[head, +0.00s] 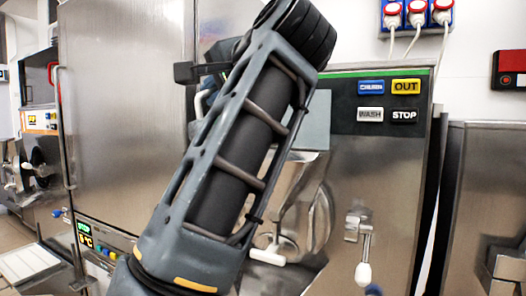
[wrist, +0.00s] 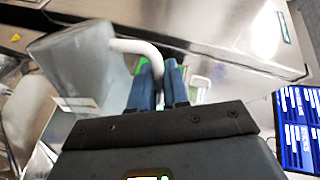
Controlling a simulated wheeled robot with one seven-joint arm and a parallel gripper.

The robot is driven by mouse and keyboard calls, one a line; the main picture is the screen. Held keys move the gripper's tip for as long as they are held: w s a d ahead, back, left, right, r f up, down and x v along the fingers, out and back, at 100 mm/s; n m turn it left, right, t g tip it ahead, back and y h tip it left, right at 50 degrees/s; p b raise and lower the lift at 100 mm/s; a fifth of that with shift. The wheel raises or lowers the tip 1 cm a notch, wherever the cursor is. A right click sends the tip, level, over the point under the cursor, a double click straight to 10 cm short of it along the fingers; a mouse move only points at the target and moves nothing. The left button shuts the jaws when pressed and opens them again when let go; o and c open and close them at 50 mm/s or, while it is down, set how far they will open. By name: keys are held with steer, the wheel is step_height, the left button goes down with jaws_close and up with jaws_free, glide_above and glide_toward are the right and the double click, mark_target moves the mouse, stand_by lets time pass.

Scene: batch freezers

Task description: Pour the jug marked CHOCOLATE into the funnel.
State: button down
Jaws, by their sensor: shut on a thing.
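In the wrist view, my gripper (wrist: 158,72) is shut on the white curved handle (wrist: 128,46) of a translucent grey jug (wrist: 72,62). The jug is on the left of the fingers, with a pale label (wrist: 78,103) low on its side. The label's writing is too blurred to read, so I cannot tell whether it says CHOCOLATE. In the head view, my own arm hides my fingertips and most or all of the jug. I cannot pick out the funnel for sure; a shiny metal chute (head: 318,215) shows on the machine front, partly behind my arm.
The steel machine (head: 385,180) has CHURN, OUT, WASH and STOP buttons (head: 389,101) and a white-tipped lever (head: 363,270). Another steel cabinet (head: 488,180) stands close on the right. A large steel front (head: 125,110) is on the left. Plugs and cables (head: 417,15) hang above.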

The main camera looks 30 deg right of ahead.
steer(key=shift+w+d+r+m+p, duration=0.1)
steer(key=shift+d+r+m+p, duration=0.1)
steer(key=shift+d, duration=0.35)
steer(key=shift+w+d+r+m+p, duration=0.1)
steer(key=shift+d+r+m+p, duration=0.1)
steer(key=shift+d, duration=0.35)
steer(key=shift+w+d+r+m+p, duration=0.1)
steer(key=shift+d+m+p, duration=0.1)
steer(key=shift+d, duration=0.35)
steer(key=shift+d+r, duration=0.1)
steer(key=shift+r, duration=0.05)
steer(key=shift+w+r+m, duration=0.1)
steer(key=shift+m, duration=0.2)
steer(key=shift+d+r+m+y+p, duration=0.15)
steer(key=shift+d+m+y+p, duration=0.15)
steer(key=shift+y+p, duration=0.15)
steer(key=shift+w+d+r+m+p, duration=0.15)
steer(key=shift+d+r+m+p, duration=0.1)
steer(key=shift+d+m+p, duration=0.25)
steer(key=shift+w+d+r+m+p, duration=0.2)
steer(key=shift+d+m, duration=0.2)
steer(key=shift+d, duration=0.3)
